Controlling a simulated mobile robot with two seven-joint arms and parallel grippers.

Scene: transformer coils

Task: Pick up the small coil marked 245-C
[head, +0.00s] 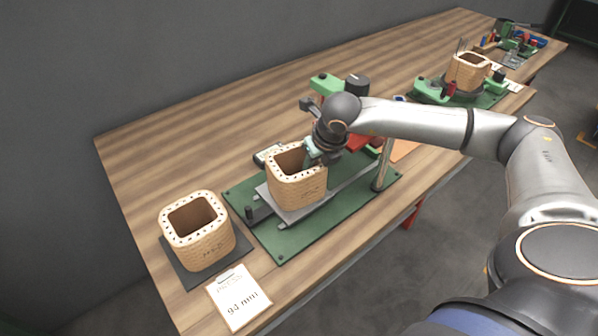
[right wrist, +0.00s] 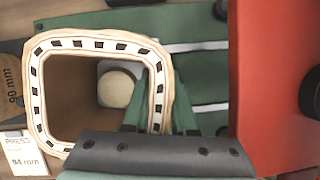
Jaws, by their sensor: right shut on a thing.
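A tan square hollow coil (head: 297,188) stands on the grey plate of a green press base; its dark side marking is too small to read surely. My right gripper (head: 314,152) is shut on this coil's wall, at the rim on its right side. In the right wrist view the coil's black-dotted white rim (right wrist: 98,44) shows, with one green finger inside the opening and the other outside. A second tan coil (head: 205,240) stands on a dark mat at the front left, with a marking I cannot read surely. My left gripper is out of view.
The green press base (head: 290,243) has a post close to the right of the held coil. A white card reading 94 mm (head: 240,297) lies at the front edge. Another coil (head: 467,72) stands on a fixture farther back. The table's left back is clear.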

